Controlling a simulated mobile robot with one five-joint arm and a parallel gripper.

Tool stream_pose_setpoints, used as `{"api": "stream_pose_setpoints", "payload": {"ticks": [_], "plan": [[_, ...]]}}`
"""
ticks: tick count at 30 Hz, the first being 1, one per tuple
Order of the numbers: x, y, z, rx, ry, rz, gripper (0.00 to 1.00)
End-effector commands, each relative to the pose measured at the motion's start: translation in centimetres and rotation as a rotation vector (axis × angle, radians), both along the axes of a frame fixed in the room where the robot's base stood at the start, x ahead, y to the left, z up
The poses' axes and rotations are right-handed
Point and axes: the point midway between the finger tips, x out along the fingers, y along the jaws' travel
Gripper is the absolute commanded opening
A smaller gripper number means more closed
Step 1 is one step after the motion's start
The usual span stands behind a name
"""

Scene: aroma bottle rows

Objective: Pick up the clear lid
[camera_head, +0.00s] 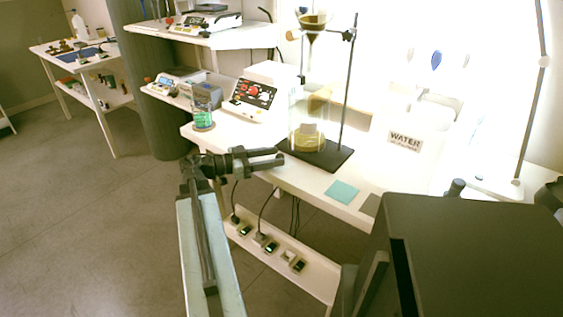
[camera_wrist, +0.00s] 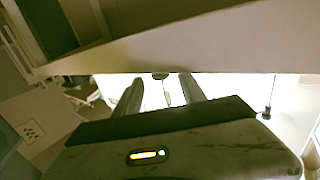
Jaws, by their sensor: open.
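I cannot make out a clear lid in either view. My gripper (camera_head: 279,157) reaches to the right in the head view, near the front edge of the white bench (camera_head: 310,182). A glass beaker with green liquid (camera_head: 203,118) stands on the bench, left of and beyond the gripper. A glass vessel with yellow liquid (camera_head: 308,138) stands on the black stand base (camera_head: 330,155), beyond and to the right of the gripper.
A stand rod (camera_head: 348,95) holds a funnel (camera_head: 312,28) high up. A device with red controls (camera_head: 255,95) stands behind the beaker. A teal square (camera_head: 342,191) and a WATER sign (camera_head: 405,139) are to the right. A lower shelf with sockets (camera_head: 285,255) runs beneath. Open floor (camera_head: 90,220) lies left.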

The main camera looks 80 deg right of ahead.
Motion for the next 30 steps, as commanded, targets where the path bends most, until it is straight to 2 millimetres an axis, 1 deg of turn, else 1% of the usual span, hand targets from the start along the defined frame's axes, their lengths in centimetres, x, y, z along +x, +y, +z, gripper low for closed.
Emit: {"api": "stream_pose_setpoints", "payload": {"ticks": [1, 4, 6, 11, 12, 14, 15, 16, 25, 28, 30], "plan": [[-0.9, -0.5, -0.5, 0.0, 0.0, -0.004, 0.48], [-2.3, -1.2, -0.3, 0.0, 0.0, -0.003, 0.48], [-2.7, -1.5, -0.3, 0.0, 0.0, -0.001, 0.48], [-2.6, -1.5, -0.3, 0.0, 0.0, -0.001, 0.48], [-2.6, -1.5, -0.3, 0.0, 0.0, -0.001, 0.37], [-2.6, -1.5, -0.3, 0.0, 0.0, -0.001, 0.2], [-2.6, -1.4, -0.3, 0.0, 0.0, -0.001, 0.09], [-2.6, -1.4, -0.3, 0.0, 0.0, -0.001, 0.01], [-2.7, -1.4, -0.2, 0.0, 0.0, -0.002, 0.0], [-2.7, -1.4, 0.4, 0.0, 0.0, -0.002, 0.0], [-2.7, -1.5, 1.3, 0.0, 0.0, -0.002, 0.0]]}}
